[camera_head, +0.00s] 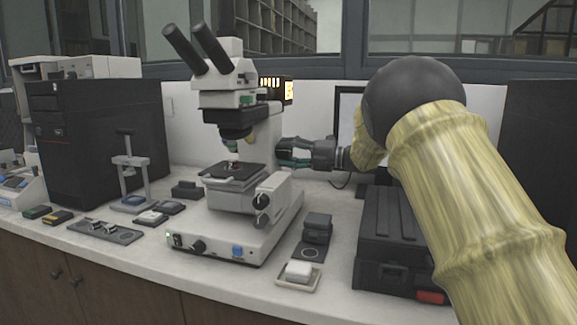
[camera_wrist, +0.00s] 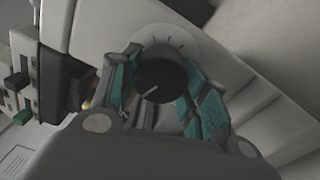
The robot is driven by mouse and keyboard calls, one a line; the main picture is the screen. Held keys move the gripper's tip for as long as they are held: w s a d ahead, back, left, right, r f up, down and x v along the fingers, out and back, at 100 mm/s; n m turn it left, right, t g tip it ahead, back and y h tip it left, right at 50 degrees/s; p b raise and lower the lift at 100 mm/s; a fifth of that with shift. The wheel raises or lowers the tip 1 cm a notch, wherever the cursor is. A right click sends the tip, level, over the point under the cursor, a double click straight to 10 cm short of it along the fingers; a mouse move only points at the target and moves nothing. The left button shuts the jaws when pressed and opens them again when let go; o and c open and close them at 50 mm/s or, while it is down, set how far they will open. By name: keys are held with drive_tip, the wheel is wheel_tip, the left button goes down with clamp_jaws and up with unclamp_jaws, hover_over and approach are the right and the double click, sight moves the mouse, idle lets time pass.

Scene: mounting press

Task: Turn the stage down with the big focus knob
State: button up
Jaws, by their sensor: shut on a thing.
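The microscope (camera_head: 268,140) stands on the bench with its flat dark stage (camera_head: 232,172) under the objectives. Its black focus knobs (camera_head: 262,201) sit low on the near side of the stand, below and left of my gripper (camera_head: 292,154). My gripper reaches in from the right at the upright arm of the microscope, above those knobs. In the wrist view, my gripper's teal-padded fingers (camera_wrist: 160,95) are shut on a round black knob (camera_wrist: 160,75) with a white pointer line. A pale disc with tick marks (camera_wrist: 176,40) lies behind it. The head view hides this knob.
A black case (camera_head: 385,245) stands at the right, beside small dark boxes (camera_head: 316,230) and a white dish (camera_head: 298,272). A black computer tower (camera_head: 100,130) and a small stand (camera_head: 130,165) are at the left. The bench's front edge is partly clear.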

drive_tip(key=n+b, duration=0.4)
drive_tip(key=b, duration=0.1)
drive_tip(key=shift+f, duration=0.35)
drive_tip(key=n+b, duration=0.3)
drive_tip(key=shift+r+b, duration=0.2)
drive_tip(key=shift+b, duration=0.1)
drive_tip(key=shift+w+d+r+n, duration=0.1)
drive_tip(key=shift+n, duration=0.2)
drive_tip(key=o, duration=1)
drive_tip(key=v, duration=1.2)
drive_tip(key=shift+w, duration=0.1)
